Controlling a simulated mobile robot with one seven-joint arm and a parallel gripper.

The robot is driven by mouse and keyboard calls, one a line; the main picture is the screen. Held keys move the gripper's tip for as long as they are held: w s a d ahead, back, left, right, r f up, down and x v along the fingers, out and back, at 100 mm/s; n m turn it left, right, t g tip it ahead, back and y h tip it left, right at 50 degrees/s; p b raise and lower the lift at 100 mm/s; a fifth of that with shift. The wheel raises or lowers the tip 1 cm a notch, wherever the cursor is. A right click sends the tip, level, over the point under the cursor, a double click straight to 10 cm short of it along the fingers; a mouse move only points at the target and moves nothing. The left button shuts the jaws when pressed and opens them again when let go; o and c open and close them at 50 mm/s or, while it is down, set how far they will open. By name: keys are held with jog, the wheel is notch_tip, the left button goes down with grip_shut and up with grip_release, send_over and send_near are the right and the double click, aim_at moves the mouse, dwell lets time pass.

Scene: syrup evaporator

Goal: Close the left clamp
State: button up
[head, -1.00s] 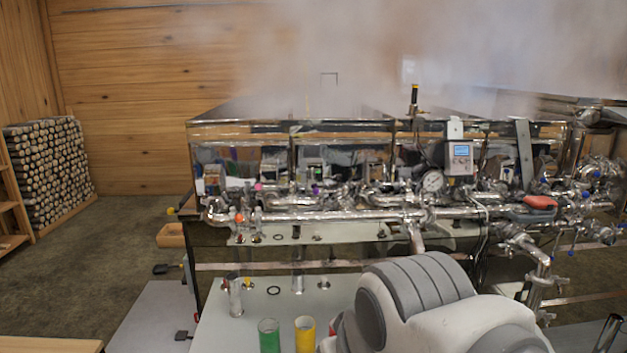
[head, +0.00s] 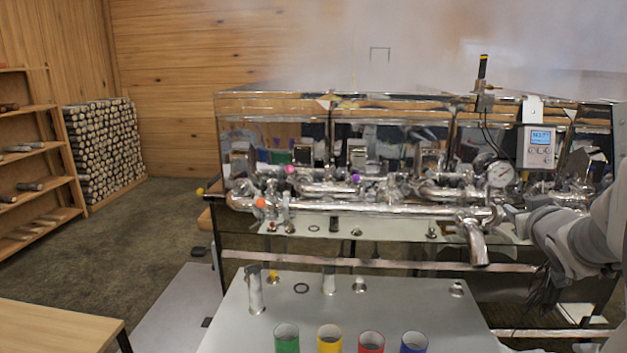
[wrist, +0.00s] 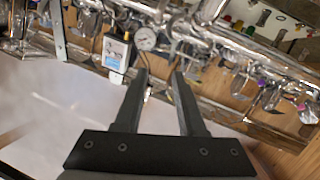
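The evaporator's steel pipework (head: 350,202) runs across the front of the pan, with an orange ball (head: 260,203), a pink ball (head: 290,169) and a purple knob (head: 355,178) on its left part. I cannot pick out the left clamp among the shiny fittings. My arm (head: 590,235) reaches in at the right edge of the head view, at the right end of the pipework. In the wrist view my gripper (wrist: 160,76) has its two fingers apart with nothing between them. The pipework also shows in the wrist view (wrist: 235,45), beyond the fingertips.
A round gauge (head: 500,174) and a grey display box (head: 538,147) sit at the right. A grey table (head: 400,300) in front carries green (head: 287,338), yellow (head: 329,338), red (head: 371,342) and blue (head: 413,342) cups. Steam hangs above the pan. Floor at left is clear.

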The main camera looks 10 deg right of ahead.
aim_at(487, 185)
jog(key=w+d+t+y, duration=0.1)
jog(key=w, duration=0.5)
jog(key=w+d+f+t+y, duration=0.1)
jog(key=w+d, duration=0.1)
jog(key=w, duration=0.4)
jog(key=w+d+t, duration=0.1)
jog(key=w, duration=0.5)
jog(key=shift+d+f+n+t+y, duration=0.3)
jog(key=shift+n+t+y, duration=0.1)
grip_shut()
dwell(0.9)
